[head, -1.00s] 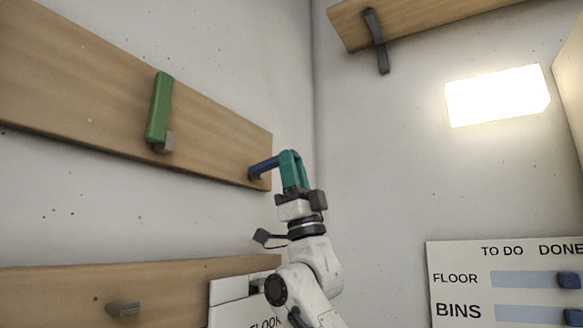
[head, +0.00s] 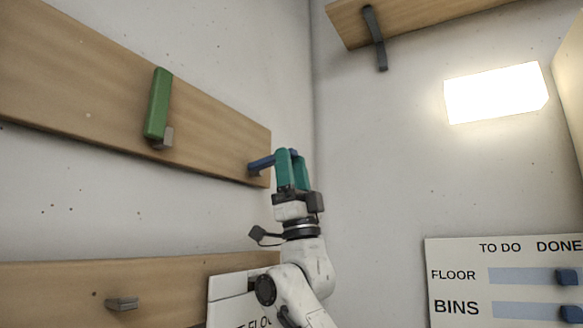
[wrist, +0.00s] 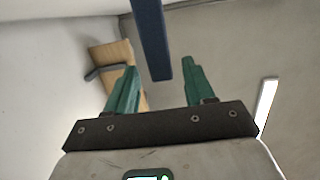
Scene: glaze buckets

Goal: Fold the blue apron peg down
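The blue apron peg (head: 262,163) sticks out from the right end of the upper wooden board in the head view, roughly level. Its outer part runs behind the near finger of my gripper (head: 291,156), and a bit of blue shows between the two teal fingers. In the wrist view the blue peg (wrist: 151,35) comes in from the top, and its free end lies between the fingertips. My gripper is open, with a visible gap on both sides of the peg. I cannot tell whether either finger touches it.
A green peg (head: 157,104) stands upright on the same board (head: 215,130). A grey peg (head: 122,304) is on the lower board, and a dark peg (head: 375,38) hangs on the right wall's board. A lit lamp (head: 497,93) and a TO DO panel (head: 465,262) are right.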

